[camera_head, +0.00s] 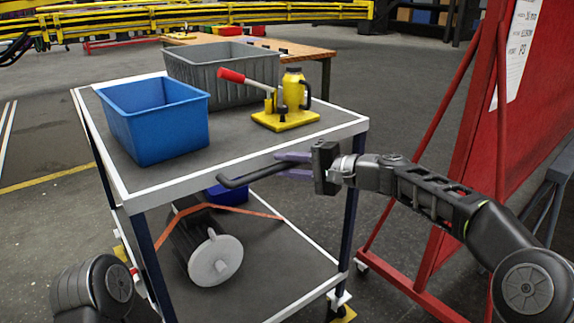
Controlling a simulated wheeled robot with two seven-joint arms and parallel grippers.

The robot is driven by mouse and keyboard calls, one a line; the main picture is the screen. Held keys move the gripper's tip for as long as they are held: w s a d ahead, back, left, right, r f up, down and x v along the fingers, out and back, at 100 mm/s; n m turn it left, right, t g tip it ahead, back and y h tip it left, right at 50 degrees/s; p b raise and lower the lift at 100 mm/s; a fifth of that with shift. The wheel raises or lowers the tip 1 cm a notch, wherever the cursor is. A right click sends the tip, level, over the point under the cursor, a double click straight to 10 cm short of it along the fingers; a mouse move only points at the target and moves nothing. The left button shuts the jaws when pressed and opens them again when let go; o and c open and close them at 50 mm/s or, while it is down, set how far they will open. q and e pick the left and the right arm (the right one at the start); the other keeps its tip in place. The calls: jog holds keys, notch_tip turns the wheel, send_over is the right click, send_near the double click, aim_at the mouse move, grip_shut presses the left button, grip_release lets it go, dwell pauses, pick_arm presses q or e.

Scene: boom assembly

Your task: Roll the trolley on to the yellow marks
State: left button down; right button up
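The trolley (155,193) is a two-deck cart with white-edged grey decks and dark posts, standing in the middle. Its dark push handle (240,180) sticks out from the near edge of the top deck. My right gripper (290,166) has purple fingers above and below the handle's right part and looks shut on it. Another yellow mark (347,315) shows under the near right wheel (337,301). Part of my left arm shows at bottom left; its gripper is out of view.
The top deck carries a blue bin (155,125), a grey crate (222,80) and a yellow jack (292,105) with a red-tipped lever. A strapped cylinder (208,250) lies on the lower deck. A red panel frame (500,140) stands close at right. A wooden table (300,52) stands behind.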

jog(key=shift+o, duration=1.2)
jog(key=shift+d, duration=0.1)
jog(key=v, duration=0.7)
jog(key=shift+s+d, duration=0.2)
jog(key=shift+d, duration=0.1)
